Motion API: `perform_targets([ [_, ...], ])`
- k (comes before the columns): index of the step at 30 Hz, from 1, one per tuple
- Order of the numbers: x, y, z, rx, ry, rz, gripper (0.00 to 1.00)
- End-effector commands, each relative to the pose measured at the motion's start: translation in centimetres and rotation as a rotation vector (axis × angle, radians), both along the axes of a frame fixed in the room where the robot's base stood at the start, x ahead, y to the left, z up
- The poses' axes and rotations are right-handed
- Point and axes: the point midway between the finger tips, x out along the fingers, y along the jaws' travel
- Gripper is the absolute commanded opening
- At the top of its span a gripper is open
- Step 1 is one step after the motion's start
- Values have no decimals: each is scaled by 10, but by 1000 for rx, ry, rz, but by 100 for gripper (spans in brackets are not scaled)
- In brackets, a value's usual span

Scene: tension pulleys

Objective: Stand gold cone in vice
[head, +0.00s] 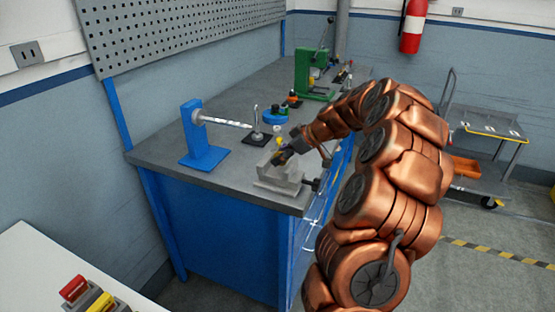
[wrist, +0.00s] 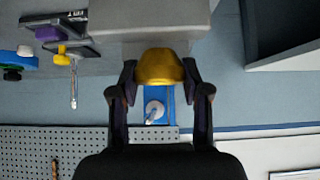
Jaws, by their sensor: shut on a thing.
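The gold cone (wrist: 160,68) is between the two fingers of my gripper (wrist: 160,92) in the wrist view, its rounded wide end showing. In the head view my gripper (head: 283,156) is just above the grey vice (head: 279,183), which stands at the bench's near right corner. The vice also shows in the wrist view as a pale grey block (wrist: 150,16) beyond the cone. The cone is mostly hidden by the fingers in the head view. I cannot tell whether it touches the vice.
A small post on a dark base (head: 257,138) stands behind the vice. A green press (head: 308,75) is farther back. Open bench lies left of the vice.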

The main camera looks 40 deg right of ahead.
Motion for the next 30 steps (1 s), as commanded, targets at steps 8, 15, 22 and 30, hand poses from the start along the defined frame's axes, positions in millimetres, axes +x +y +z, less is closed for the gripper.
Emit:
perform_targets([
  [8,17,3,-2,0,2,1,10],
  [15,18,4,-28,4,3,-1,10],
  [22,18,3,-37,0,0,-1,10],
  [30,18,3,-40,1,-1,-1,10],
])
